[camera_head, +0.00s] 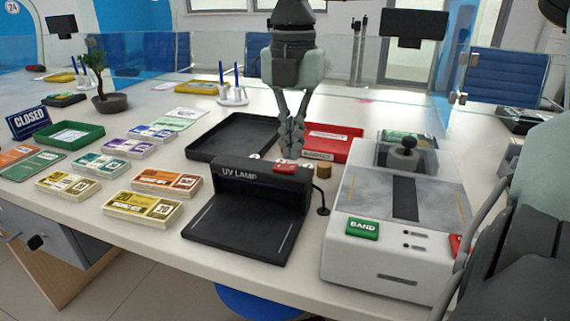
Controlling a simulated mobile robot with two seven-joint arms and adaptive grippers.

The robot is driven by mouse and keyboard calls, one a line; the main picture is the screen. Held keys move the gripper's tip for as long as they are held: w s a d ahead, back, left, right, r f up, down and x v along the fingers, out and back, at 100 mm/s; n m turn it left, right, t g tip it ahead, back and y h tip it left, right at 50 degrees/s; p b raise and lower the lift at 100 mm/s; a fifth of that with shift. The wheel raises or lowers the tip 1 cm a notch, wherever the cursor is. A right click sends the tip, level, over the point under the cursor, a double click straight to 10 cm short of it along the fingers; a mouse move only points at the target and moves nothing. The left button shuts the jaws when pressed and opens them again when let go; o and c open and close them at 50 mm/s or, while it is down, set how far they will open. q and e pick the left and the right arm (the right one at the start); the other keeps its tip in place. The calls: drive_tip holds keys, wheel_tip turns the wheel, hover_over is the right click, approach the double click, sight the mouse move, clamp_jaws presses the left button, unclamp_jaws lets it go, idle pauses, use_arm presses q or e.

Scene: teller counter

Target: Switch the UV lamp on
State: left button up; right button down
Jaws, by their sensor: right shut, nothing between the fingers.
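The black UV lamp (262,190) stands on the counter in the middle, its hood lettered "UV LAMP" above a flat dark base plate. A red rocker switch (285,168) sits on top of the hood, with small white marks to either side. My right gripper (291,152) points down with its fingers closed and empty. Its tips are at the switch's back edge in the picture; I cannot tell whether they touch it. No glow shows under the hood. My left gripper is not in view.
A grey-white machine with a green "BAND" button (362,228) stands close on the right. A black tray (236,134) and a red tray (338,148) lie behind the lamp. Banknote bundles (143,207) and a green tray (73,136) are to the left. A glass screen stands behind.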

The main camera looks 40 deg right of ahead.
sight(292, 166)
drive_tip(key=shift+f+b, duration=1)
drive_tip(key=shift+f, duration=0.15)
idle(0.4)
drive_tip(key=shift+r+p, duration=2.15)
drive_tip(key=shift+r, duration=1.4)
